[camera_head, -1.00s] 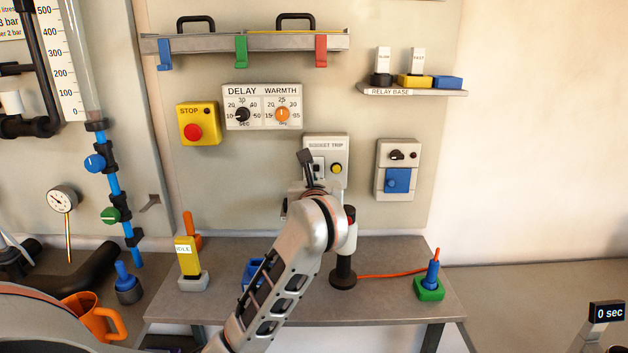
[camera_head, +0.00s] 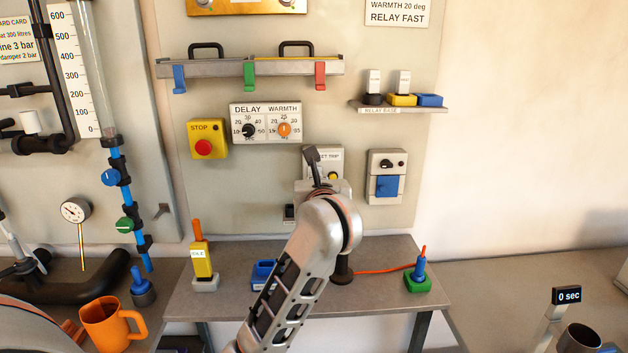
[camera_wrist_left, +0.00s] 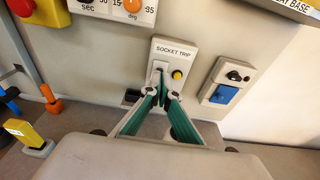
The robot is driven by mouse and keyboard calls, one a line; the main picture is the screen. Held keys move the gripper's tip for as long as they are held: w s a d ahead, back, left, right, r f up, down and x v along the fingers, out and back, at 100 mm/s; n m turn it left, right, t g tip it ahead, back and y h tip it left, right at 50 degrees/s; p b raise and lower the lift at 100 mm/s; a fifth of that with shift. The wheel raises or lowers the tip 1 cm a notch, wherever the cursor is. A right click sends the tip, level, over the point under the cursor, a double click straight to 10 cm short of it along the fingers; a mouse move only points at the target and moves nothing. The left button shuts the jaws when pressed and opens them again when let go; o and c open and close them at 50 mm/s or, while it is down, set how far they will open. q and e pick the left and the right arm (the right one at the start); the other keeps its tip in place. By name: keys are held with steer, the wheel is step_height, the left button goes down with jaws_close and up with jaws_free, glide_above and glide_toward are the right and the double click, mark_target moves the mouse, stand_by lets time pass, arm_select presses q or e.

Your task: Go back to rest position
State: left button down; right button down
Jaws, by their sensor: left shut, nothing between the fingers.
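My left arm reaches up the middle of the head view. Its gripper (camera_head: 312,160) is in front of the socket trip box (camera_head: 328,158) on the wall panel. In the left wrist view the green-padded fingers of my left gripper (camera_wrist_left: 163,92) are closed together and empty. They overlap the lower left part of the socket trip box (camera_wrist_left: 177,56), beside its yellow button; I cannot tell whether they touch it. My right gripper is not in view.
A narrow grey bench (camera_head: 235,291) under the panel holds a yellow idle tag (camera_head: 201,262), a blue holder (camera_head: 262,270) and a green-based blue plug (camera_head: 419,273). An orange mug (camera_head: 112,325) stands at lower left. A blue-switch box (camera_head: 387,178) is right of the gripper.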

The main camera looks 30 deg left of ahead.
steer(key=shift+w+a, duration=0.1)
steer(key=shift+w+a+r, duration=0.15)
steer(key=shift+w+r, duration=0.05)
